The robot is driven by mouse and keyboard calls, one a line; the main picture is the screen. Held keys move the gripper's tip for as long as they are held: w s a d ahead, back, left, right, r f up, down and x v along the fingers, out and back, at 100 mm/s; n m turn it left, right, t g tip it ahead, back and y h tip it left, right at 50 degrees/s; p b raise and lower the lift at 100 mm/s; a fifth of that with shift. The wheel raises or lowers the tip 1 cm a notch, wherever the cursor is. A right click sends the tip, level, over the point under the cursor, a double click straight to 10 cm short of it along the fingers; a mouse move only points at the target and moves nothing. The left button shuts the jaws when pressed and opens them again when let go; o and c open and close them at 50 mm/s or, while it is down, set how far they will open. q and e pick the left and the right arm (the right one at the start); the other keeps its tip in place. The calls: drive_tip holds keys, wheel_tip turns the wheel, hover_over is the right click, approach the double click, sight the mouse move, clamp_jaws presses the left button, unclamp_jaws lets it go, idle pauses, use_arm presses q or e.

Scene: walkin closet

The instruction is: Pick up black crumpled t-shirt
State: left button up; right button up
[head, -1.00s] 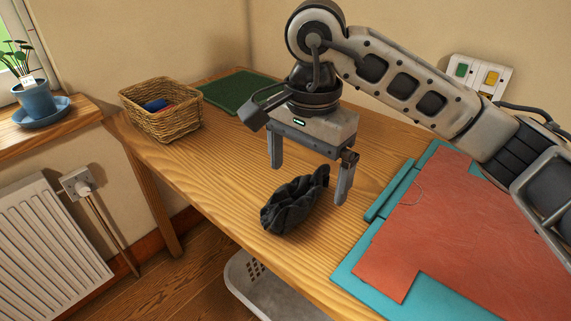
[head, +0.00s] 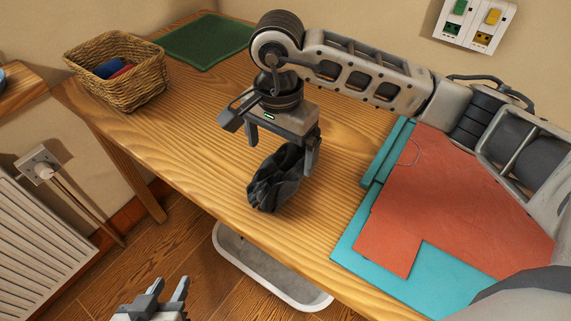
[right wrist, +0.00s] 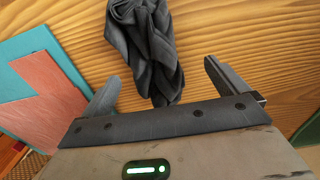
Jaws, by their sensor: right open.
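The black crumpled t-shirt (head: 275,182) lies in a small heap near the front edge of the wooden table. It also shows in the right wrist view (right wrist: 145,45), where its near end reaches between the fingers. My right gripper (head: 282,157) points down at the back part of the t-shirt. Its fingers (right wrist: 162,74) are spread apart on either side of that end, and it is open with nothing gripped. My left gripper (head: 167,288) shows at the bottom edge, low in front of the table, with its two fingers apart and nothing between them.
A wicker basket (head: 122,88) with blue and red items and a green mat (head: 205,40) are at the back left. Teal and red sheets (head: 440,215) cover the table's right. A white bin (head: 270,280) stands below the front edge. Bare table surrounds the t-shirt.

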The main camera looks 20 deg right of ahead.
drive_tip(key=shift+s+d+f, duration=0.1)
drive_tip(key=shift+d+f, duration=0.05)
drive_tip(key=shift+f, duration=0.3)
drive_tip(key=f, duration=0.3)
drive_tip(key=shift+s+d+f+p, duration=0.1)
drive_tip(key=shift+d+f+p, duration=0.15)
drive_tip(key=shift+f+p, duration=0.1)
drive_tip(key=shift+f, duration=0.3)
drive_tip(key=shift+c, duration=0.3)
drive_tip(key=c, duration=1)
drive_tip(key=shift+c, duration=0.4)
drive_tip(key=shift+r, duration=0.15)
